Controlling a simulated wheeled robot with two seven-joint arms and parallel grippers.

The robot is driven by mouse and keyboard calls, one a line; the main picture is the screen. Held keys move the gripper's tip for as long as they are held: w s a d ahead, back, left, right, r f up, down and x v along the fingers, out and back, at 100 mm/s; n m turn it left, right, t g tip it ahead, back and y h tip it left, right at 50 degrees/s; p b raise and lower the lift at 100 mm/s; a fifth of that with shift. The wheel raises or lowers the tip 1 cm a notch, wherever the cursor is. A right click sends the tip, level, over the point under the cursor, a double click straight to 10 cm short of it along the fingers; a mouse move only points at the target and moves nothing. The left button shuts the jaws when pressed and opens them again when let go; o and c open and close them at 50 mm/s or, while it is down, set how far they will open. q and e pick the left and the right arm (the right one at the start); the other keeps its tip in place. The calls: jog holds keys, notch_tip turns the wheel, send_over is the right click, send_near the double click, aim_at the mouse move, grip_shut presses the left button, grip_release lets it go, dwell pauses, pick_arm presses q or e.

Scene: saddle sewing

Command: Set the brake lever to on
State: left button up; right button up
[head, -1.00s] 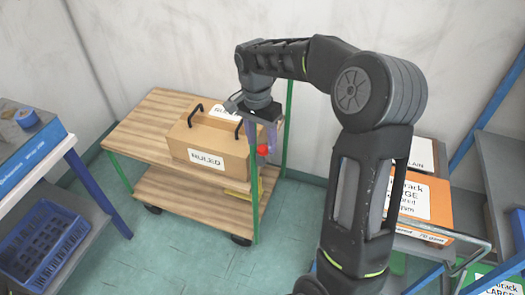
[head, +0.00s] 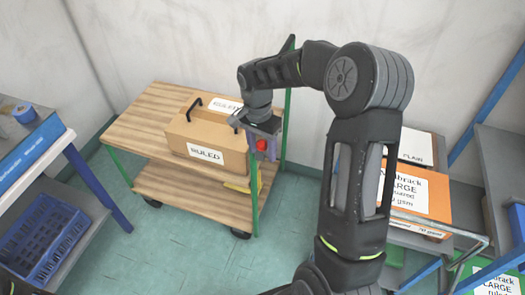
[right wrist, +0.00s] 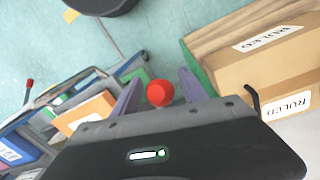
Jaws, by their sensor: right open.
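The brake lever shows as a red knob (head: 262,144) at the right end of the wooden cart (head: 150,118). The knob (right wrist: 160,93) also shows in the right wrist view, between my gripper's two purple fingers. My right gripper (head: 264,151) is open around the knob, with a gap visible on both sides. The lever's shaft is hidden behind the gripper body, so its setting cannot be told. My left gripper is not in view.
A cardboard box marked RULED (head: 215,140) stands on the cart close beside my right gripper. A shelf with a blue crate (head: 50,240) is at left. A cart with an orange box (head: 425,195) stands at right. Green floor (head: 190,240) lies clear in front.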

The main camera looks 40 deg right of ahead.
jog(key=shift+f, duration=0.8)
grip_shut()
dwell(0.9)
